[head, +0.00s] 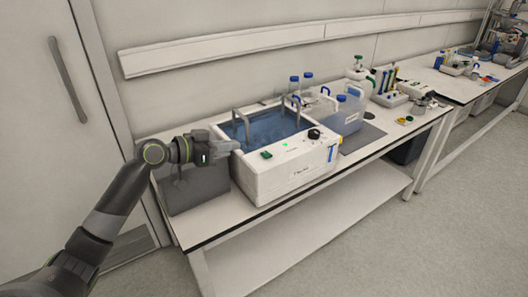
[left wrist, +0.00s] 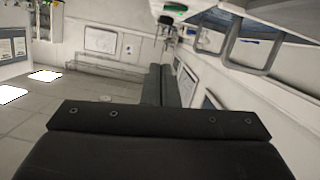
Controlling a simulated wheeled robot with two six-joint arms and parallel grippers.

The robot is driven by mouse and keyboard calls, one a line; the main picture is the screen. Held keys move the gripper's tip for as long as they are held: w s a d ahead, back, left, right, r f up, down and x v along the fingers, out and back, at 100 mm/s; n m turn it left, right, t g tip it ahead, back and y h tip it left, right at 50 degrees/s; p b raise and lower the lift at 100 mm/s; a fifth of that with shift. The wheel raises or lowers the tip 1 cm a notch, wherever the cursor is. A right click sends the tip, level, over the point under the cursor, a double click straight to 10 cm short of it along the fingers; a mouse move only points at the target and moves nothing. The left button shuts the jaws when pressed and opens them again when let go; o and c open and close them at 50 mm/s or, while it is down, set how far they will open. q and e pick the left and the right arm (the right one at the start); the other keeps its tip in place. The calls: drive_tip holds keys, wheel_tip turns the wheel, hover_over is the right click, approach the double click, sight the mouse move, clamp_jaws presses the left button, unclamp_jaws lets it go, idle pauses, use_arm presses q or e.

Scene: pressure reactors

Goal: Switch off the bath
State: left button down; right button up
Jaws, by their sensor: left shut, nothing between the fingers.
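The bath (head: 290,170) is a white box with an open basin of blue water, standing on the near bench. Its top front panel carries a green rocker switch (head: 266,155), a small lit green light (head: 285,145) and a black knob (head: 314,134). My left gripper (head: 232,146) is shut and empty, at the bath's left side near the panel's left end, left of the switch. I cannot tell whether it touches the casing. In the left wrist view its fingers (left wrist: 171,86) are together, and a green part, seemingly the switch (left wrist: 175,7), shows at the top edge. My right gripper is not in view.
Metal handles (head: 241,124) rise from the basin. A blue-tinted container (head: 350,115) and blue-capped bottles (head: 307,82) stand behind and right of the bath. The space before the bench is clear.

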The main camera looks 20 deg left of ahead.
use_arm(q)
drive_tip(key=shift+w+r, duration=0.15)
drive_tip(key=p, duration=0.3)
hover_over(262, 162)
drive_tip(key=shift+w+f, duration=0.2)
drive_tip(key=shift+f, duration=0.4)
drive_tip(key=shift+w+f, duration=0.15)
drive_tip(key=shift+f, duration=0.4)
drive_tip(key=f, duration=0.2)
drive_tip(key=shift+s+f, duration=0.25)
drive_tip(key=shift+f, duration=0.8)
